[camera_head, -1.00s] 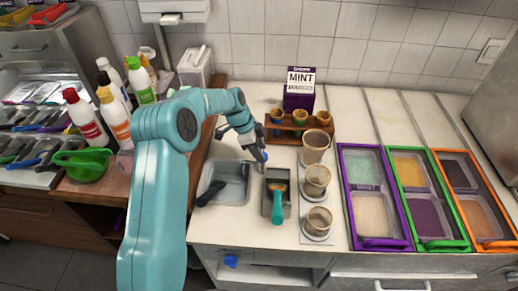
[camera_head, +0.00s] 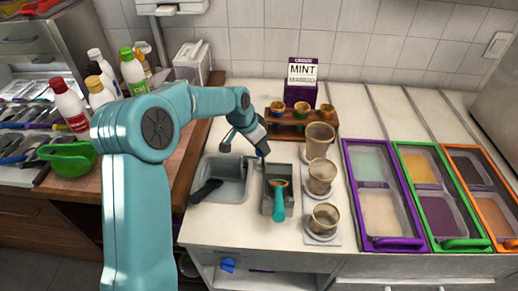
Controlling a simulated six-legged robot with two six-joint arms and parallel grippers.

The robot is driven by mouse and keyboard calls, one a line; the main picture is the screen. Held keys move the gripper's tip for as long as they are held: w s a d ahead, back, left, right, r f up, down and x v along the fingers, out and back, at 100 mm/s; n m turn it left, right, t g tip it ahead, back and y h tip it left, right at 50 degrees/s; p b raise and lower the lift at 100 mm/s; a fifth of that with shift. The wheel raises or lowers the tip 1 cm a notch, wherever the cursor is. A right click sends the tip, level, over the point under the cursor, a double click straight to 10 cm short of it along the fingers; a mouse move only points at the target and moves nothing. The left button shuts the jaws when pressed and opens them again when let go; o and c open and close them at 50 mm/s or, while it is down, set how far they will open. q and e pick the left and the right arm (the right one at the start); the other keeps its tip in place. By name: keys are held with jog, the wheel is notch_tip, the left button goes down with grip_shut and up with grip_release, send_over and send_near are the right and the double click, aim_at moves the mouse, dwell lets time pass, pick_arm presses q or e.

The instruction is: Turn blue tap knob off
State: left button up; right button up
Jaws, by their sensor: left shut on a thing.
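A small dark-blue piece (camera_head: 263,151) shows at my left gripper's fingertips, just right of the sink's far corner. It may be a tap knob, but it is too small and too covered to be sure. My left gripper (camera_head: 258,146) points down and right over the counter and is shut on this piece. The grey sink basin (camera_head: 238,190) is just below and left, with a dark-handled tool (camera_head: 206,190) lying in it. A separate blue knob (camera_head: 228,265) is on the counter's front, well away from the gripper. I see no running water. My right gripper is out of view.
A grey holder with a turquoise scoop (camera_head: 279,206) stands close in front of the gripper. Several cups stand right of it, one here (camera_head: 322,176). A wooden cone rack (camera_head: 288,130) and a mint box (camera_head: 302,82) are behind. Framed topping bins (camera_head: 383,244) fill the right.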

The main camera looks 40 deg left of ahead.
pick_arm(q)
jog(key=n+y+b, duration=0.1)
jog(key=n, duration=0.1)
jog(key=n+b, duration=0.2)
jog(key=n+y+b, duration=0.1)
jog(key=n+b, duration=0.1)
jog(key=shift+d+f+y, duration=0.3)
jog(key=shift+d+r+n+g+y+b, duration=0.15)
jog(key=shift+n+y+b, duration=0.15)
jog(key=shift+n+b, duration=0.6)
jog(key=shift+r+n+g+y+b, duration=0.15)
jog(key=shift+n+y+b, duration=0.15)
jog(key=shift+n+b, duration=0.55)
jog(key=shift+f+n, duration=0.1)
jog(key=shift+n, duration=0.15)
jog(key=o, duration=1.1)
jog(key=shift+c, duration=0.2)
